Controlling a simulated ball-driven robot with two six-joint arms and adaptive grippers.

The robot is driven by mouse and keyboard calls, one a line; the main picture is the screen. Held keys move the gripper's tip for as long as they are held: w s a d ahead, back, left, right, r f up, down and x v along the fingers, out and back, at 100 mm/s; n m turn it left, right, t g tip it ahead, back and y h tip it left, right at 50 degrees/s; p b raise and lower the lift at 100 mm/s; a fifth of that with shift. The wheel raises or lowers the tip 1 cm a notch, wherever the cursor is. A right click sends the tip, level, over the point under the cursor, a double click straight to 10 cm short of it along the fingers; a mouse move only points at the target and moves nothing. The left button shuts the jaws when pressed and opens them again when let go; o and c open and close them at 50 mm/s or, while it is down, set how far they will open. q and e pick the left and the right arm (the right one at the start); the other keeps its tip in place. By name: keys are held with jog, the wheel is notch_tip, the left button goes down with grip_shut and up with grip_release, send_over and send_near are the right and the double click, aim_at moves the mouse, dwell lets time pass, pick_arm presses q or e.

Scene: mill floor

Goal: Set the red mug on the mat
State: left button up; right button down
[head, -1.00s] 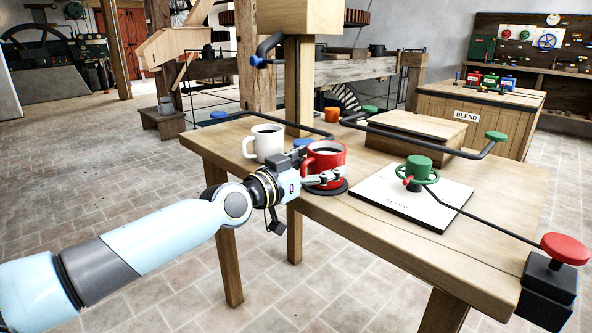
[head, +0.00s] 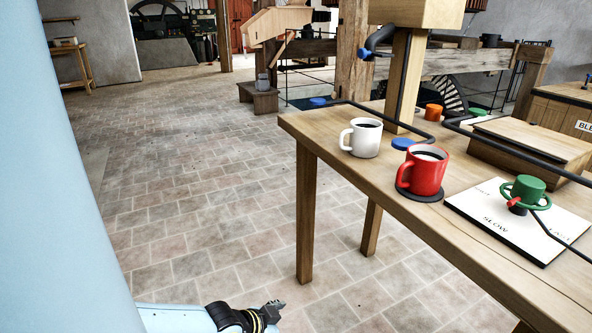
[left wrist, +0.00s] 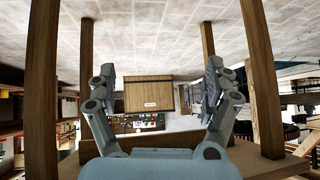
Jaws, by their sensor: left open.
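The red mug (head: 427,173) stands upright on the round dark mat (head: 414,196) near the table's front edge, with dark liquid inside and its handle to the left. The mat's rim shows around the mug's base. My left gripper (head: 277,309) is low at the bottom of the head view, below table height and well apart from the mug. In the left wrist view the left gripper (left wrist: 160,78) has its fingers spread wide with nothing between them. The mug does not show in that view. My right gripper is not seen.
A white mug (head: 365,139) stands on the wooden table (head: 325,130) left of the red mug. A white board (head: 488,215) with a green valve (head: 526,190) lies to its right. A blue knob (head: 402,144) and a post stand behind. The tiled floor left of the table is clear.

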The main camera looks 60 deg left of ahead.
pick_arm(q)
jog(key=s+d+f+g, duration=0.2)
jog(key=s+d+f, duration=0.1)
jog(key=s, duration=0.6)
jog(key=s+d+f+g, duration=0.3)
jog(key=s+f, duration=0.3)
jog(key=s, duration=0.3)
jog(key=s+d+f+g, duration=0.2)
jog(key=s+f, duration=0.3)
jog(key=s, duration=0.4)
jog(key=shift+s+d+f+m+g+h, duration=0.2)
jog(key=shift+s+d+m+g+h, duration=0.15)
jog(key=shift+d, duration=0.45)
